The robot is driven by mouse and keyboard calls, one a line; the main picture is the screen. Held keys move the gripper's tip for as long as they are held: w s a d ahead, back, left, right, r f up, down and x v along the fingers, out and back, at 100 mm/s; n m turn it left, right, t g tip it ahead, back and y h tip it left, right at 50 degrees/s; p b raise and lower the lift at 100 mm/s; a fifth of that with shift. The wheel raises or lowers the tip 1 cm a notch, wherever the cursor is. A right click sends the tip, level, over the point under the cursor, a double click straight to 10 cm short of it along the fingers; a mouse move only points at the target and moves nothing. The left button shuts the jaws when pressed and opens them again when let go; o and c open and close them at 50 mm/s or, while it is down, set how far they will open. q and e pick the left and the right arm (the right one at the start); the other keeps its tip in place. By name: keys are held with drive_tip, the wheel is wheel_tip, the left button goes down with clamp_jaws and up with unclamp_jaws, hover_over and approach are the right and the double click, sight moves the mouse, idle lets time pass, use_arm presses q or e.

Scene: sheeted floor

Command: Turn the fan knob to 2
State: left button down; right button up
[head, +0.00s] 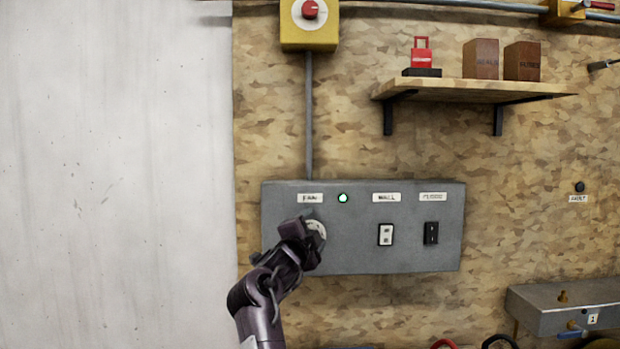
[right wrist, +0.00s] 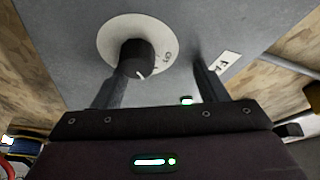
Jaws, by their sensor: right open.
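The fan knob (right wrist: 137,57) is black with a white pointer line, on a round white dial (right wrist: 111,36) with small marks. The pointer faces the lower right in the right wrist view; the marks are too small to read surely. In the head view the dial (head: 318,228) shows only in part, under the FAN label (head: 310,198), and my gripper hides the knob. My right gripper (head: 304,240) is at the dial. My left gripper is not in view.
The grey panel (head: 285,258) also bears a lit green lamp (head: 343,198), a white switch (head: 386,235) and a black switch (head: 431,233). A yellow box with a red knob (head: 310,10) is above. A shelf (head: 470,92) juts out at upper right.

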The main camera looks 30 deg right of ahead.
wheel_tip(320, 180, up, 17)
drive_tip(key=shift+a+r+t, duration=0.2)
drive_tip(key=shift+a+t, duration=0.1)
drive_tip(key=shift+w, duration=0.1)
